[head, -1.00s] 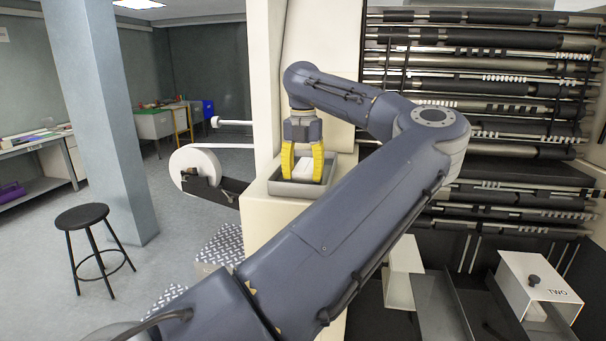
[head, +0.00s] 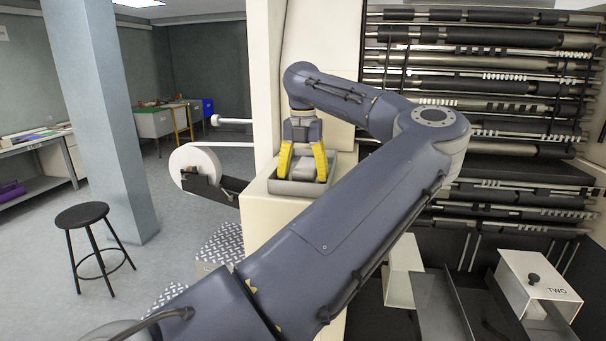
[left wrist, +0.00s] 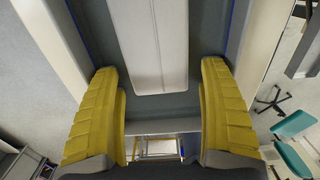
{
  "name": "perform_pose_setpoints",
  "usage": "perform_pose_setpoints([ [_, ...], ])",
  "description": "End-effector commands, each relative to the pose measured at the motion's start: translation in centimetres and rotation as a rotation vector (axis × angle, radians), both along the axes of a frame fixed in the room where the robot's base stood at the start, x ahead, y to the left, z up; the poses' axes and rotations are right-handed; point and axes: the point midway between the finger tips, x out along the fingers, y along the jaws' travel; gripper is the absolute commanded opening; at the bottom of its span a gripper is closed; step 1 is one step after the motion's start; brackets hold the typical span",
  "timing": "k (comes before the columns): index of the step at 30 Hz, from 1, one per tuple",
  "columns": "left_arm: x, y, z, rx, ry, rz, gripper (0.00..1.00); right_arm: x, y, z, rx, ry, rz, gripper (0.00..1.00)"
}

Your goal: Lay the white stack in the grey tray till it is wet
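The grey tray (head: 296,190) sits on the cream machine ledge in the head view, and its grey floor and wall show in the left wrist view (left wrist: 165,126). The stack (head: 303,171) lies in it, now a dull grey in the head view. It is a pale oblong block in the left wrist view (left wrist: 150,45). My left gripper (head: 302,178) points down over the tray with its yellow fingers spread on either side of the stack. In the left wrist view a gap shows between the stack and each finger. My right gripper is not in view.
A white roll (head: 195,168) on a dark arm stands left of the tray. A cream machine wall (head: 325,60) rises behind, with racks of rollers (head: 480,88) to the right. A white box marked TWO (head: 540,285) is at lower right. A black stool (head: 82,216) stands on the floor.

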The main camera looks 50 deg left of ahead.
Motion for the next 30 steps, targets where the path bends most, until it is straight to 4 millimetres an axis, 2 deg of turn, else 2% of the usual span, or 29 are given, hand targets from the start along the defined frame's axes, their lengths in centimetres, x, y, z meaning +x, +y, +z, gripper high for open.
perform_pose_setpoints([
  [7, 0.0, 0.0, 0.1, 0.000, 0.000, 0.000, 0.77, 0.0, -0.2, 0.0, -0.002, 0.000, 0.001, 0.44],
  [11, 0.0, 0.0, 1.0, 0.000, -0.003, -0.001, 0.77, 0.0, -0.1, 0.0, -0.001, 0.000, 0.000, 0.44],
  [24, 0.0, 0.0, 8.2, 0.000, -0.002, -0.003, 0.77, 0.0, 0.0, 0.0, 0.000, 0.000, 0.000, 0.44],
  [30, 0.0, 0.0, 10.7, 0.000, -0.001, -0.001, 0.77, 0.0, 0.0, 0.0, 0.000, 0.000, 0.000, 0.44],
])
